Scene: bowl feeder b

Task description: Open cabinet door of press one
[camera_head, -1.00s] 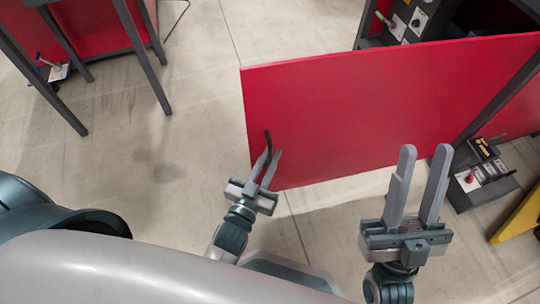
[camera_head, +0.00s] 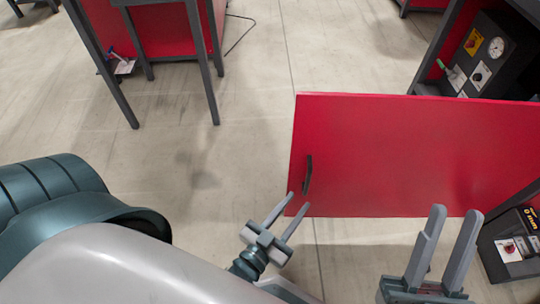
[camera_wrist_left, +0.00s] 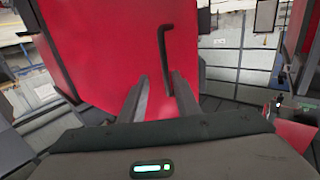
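The red cabinet door (camera_head: 400,150) of the press stands swung out from the dark frame at the right in the head view. Its dark handle (camera_head: 307,175) is near the door's left edge; in the left wrist view the handle (camera_wrist_left: 164,55) rises above the fingers. My left gripper (camera_head: 293,213) is open, just below and left of the handle, with nothing between its fingers and apart from the handle. In the left wrist view its two fingers (camera_wrist_left: 157,95) point toward the red door. My right gripper (camera_head: 452,240) is open and empty in front of the door's lower right part.
A control panel with a gauge (camera_head: 496,47) is on the press at upper right. A dark control box (camera_head: 512,248) sits at lower right. A red cabinet with dark legs (camera_head: 168,30) stands at upper left. The floor (camera_head: 220,130) left of the door is clear.

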